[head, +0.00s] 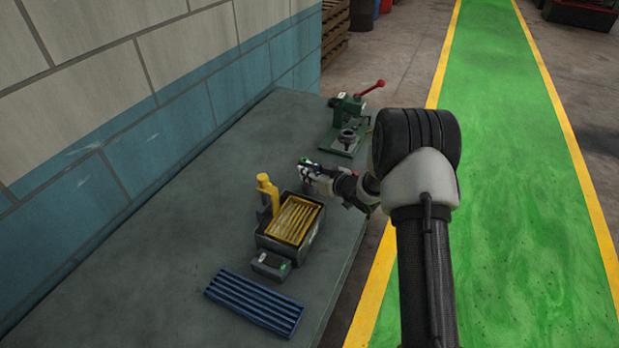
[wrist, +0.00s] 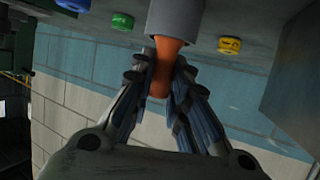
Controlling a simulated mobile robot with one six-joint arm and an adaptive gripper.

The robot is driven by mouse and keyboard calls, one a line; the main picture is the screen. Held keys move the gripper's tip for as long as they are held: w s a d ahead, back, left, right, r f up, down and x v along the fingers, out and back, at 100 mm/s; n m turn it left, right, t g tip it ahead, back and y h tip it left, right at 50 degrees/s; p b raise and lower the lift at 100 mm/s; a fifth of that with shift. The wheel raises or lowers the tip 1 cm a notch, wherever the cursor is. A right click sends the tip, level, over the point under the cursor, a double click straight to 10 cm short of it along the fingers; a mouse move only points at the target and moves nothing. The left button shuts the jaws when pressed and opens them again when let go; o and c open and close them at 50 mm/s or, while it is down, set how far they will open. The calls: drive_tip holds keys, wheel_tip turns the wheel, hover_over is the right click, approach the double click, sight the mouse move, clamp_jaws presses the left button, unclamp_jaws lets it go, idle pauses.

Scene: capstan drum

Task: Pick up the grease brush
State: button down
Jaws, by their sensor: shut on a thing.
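In the wrist view my gripper (wrist: 163,72) has its two ribbed fingers closed around an orange handle-like shaft (wrist: 160,82). The shaft comes out of a grey cylinder (wrist: 176,16) at the top of that view. I cannot tell for sure that this is the grease brush, as no bristles show. In the head view my gripper (head: 311,172) is over the bench, between the grey bin and the green press. What it holds is too small to make out there.
A grey bin (head: 262,240) with a yellow slatted insert, a yellow bottle-like thing (head: 267,190) and a blue ribbed mat (head: 255,301) are on the bench (head: 150,275). A green press (head: 346,110) with a red lever stands behind. Green (wrist: 122,21) and yellow (wrist: 229,44) discs flank the cylinder.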

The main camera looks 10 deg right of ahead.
wheel_tip(320, 180, up, 20)
drive_tip(key=p, duration=0.6)
drive_tip(key=shift+p, duration=0.3)
